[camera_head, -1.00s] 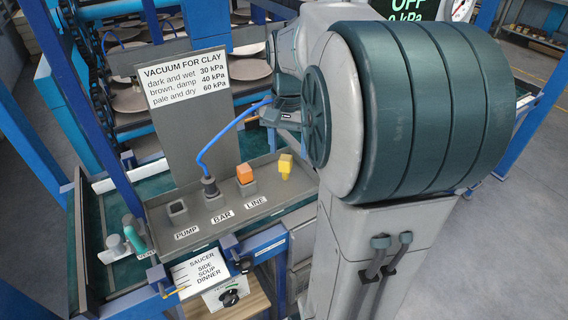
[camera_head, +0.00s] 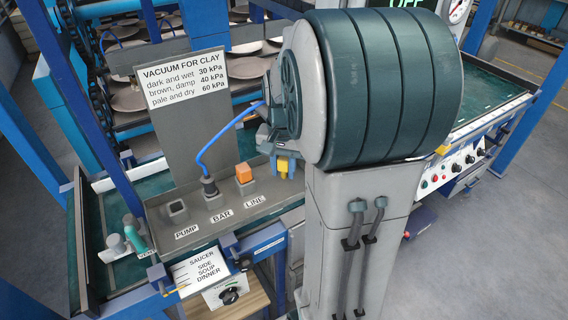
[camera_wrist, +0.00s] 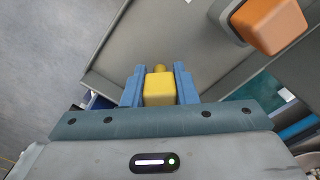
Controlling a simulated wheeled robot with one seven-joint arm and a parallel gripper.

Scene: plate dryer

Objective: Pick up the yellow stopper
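The yellow stopper (camera_head: 282,164) stands at the right end of the grey tray, partly covered by my gripper in the head view. In the wrist view the yellow stopper (camera_wrist: 160,90) lies between the two blue fingers of my gripper (camera_wrist: 160,76), with its blocky part towards the camera and a narrower rounded part beyond. The fingers flank it closely on both sides. Whether they press on it cannot be told. In the head view my gripper (camera_head: 283,152) is down at the stopper, largely hidden by my own arm.
An orange stopper (camera_head: 244,173) sits in the tray (camera_head: 222,212) to the left, also near in the wrist view (camera_wrist: 268,24). A blue hose runs to a plug (camera_head: 209,187) in the BAR socket. The PUMP socket (camera_head: 177,211) is empty. A sign panel (camera_head: 187,110) rises behind the tray.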

